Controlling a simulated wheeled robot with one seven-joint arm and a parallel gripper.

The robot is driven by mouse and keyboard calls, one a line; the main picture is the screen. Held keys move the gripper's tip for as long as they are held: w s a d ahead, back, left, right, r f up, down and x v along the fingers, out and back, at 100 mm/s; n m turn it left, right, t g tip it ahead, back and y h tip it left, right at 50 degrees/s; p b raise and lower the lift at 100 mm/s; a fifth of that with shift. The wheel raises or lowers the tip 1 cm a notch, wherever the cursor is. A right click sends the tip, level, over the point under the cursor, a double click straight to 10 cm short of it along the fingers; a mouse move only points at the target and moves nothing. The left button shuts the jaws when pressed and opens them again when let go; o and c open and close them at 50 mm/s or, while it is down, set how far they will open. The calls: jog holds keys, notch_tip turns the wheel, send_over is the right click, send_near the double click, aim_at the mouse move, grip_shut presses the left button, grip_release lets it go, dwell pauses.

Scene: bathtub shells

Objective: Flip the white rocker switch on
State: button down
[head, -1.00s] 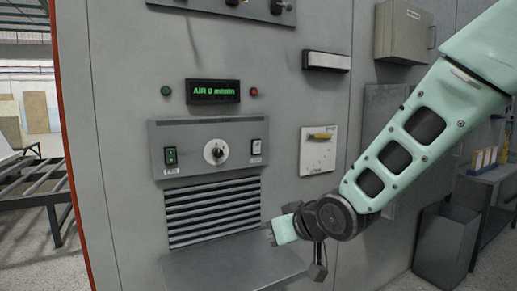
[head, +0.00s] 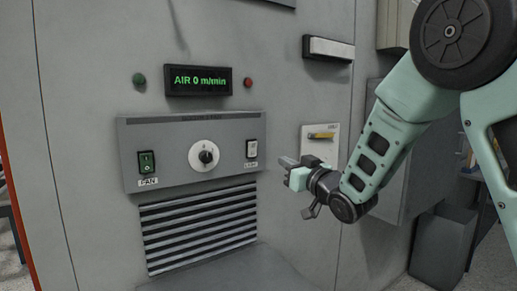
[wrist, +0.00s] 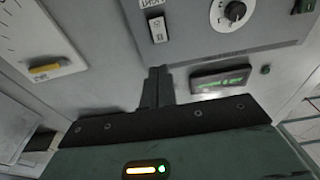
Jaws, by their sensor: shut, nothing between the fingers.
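The white rocker switch (head: 252,148) is on the right end of the grey control panel (head: 170,180), above a small label. It also shows in the wrist view (wrist: 158,29), where the picture is turned about. My gripper (head: 281,160) is shut and empty, to the right of the white switch and slightly lower in the head view. In the wrist view the closed fingers (wrist: 157,72) appear beyond the switch's edge of the panel, apart from the switch in the picture. I cannot tell the depth gap to the panel.
A green rocker switch (head: 146,162) labelled FAN and a round knob (head: 203,155) share the panel. A display (head: 198,80) reads "AIR 0 m/min". A louvred vent (head: 200,225) lies below.

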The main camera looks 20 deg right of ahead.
jog(key=p, duration=0.4)
send_near(254, 144)
jog(key=x, duration=0.5)
jog(key=shift+w+r, duration=0.1)
jog(key=shift+w, duration=0.05)
jog(key=shift+x, duration=0.8)
jog(key=shift+p, duration=0.3)
jog(key=shift+w+r+p, duration=0.1)
jog(key=shift+r+p, duration=0.05)
jog(key=shift+p, duration=0.2)
jog(key=shift+a+f, duration=0.1)
jog(key=shift+f, duration=0.1)
